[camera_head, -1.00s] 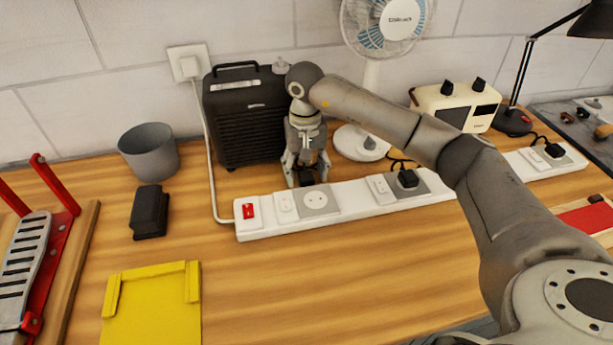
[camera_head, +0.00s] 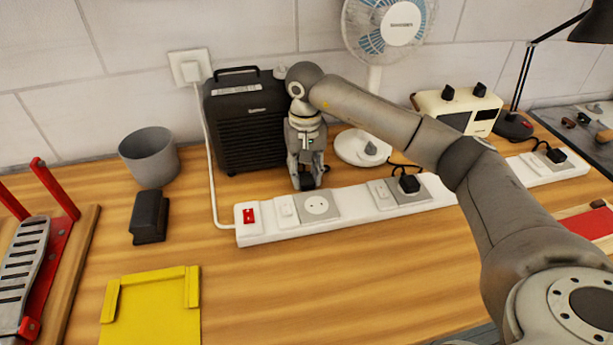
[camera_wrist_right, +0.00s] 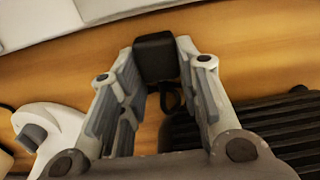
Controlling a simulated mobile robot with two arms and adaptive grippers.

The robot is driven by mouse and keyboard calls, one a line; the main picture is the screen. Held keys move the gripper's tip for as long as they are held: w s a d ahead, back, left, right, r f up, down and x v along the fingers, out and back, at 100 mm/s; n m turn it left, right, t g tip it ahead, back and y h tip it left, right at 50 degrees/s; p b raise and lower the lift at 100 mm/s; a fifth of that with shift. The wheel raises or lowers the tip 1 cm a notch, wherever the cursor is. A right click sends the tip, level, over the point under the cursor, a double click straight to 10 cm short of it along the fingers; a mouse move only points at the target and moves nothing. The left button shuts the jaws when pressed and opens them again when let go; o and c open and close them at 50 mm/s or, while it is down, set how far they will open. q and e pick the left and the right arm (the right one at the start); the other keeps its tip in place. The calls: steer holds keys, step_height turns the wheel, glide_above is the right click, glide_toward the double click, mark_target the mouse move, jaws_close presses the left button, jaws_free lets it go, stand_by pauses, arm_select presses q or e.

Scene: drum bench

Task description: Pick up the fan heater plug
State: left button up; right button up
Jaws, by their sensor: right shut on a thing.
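The fan heater plug is a small black block; in the wrist view the plug (camera_wrist_right: 156,57) sits between the fingertips of my right gripper (camera_wrist_right: 158,62), with a dark cord loop below it. In the head view the right gripper (camera_head: 307,178) points down, shut on the plug, just behind the white power strip (camera_head: 270,230). The plug (camera_head: 307,183) is mostly hidden by the fingers there. The black fan heater (camera_head: 245,130) stands just left of the gripper. My left gripper is not in view.
A white fan (camera_head: 362,150) stands right of the gripper. A black plug (camera_head: 409,183) sits in the strip. A grey cup (camera_head: 150,155), a black block (camera_head: 149,216) and a yellow tray (camera_head: 150,310) are at the left. The front middle of the bench is clear.

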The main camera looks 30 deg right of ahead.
step_height(320, 180, up, 2)
steer(key=shift+w+r+b, duration=0.1)
steer(key=shift+r+b, duration=0.05)
steer(key=shift+b, duration=0.3)
steer(key=s+a+r+b, duration=0.2)
steer(key=s+a+r, duration=0.5)
steer(key=a, duration=0.5)
step_height(320, 180, up, 3)
steer(key=shift+s+f, duration=0.1)
steer(key=shift+s, duration=0.1)
steer(key=shift+d, duration=0.1)
steer(key=shift+s+d+f+b, duration=0.15)
steer(key=shift+d+f+b, duration=0.45)
steer(key=shift+d, duration=0.8)
steer(key=shift+s+d+f+b, duration=0.1)
steer(key=shift+d+f+b, duration=0.5)
steer(key=shift+d, duration=0.85)
steer(key=shift+s+d+f+b, duration=0.15)
steer(key=shift+d+f+b, duration=0.4)
steer(key=shift+d, duration=0.85)
steer(key=shift+s+d+f, duration=0.1)
steer(key=shift+d+f, duration=0.1)
steer(key=shift+d, duration=0.5)
steer(key=shift+f+b, duration=0.4)
steer(key=shift+b, duration=0.2)
steer(key=shift+f+b, duration=0.4)
steer(key=shift+f, duration=0.15)
steer(key=shift+f+b, duration=0.75)
steer(key=shift+f, duration=0.2)
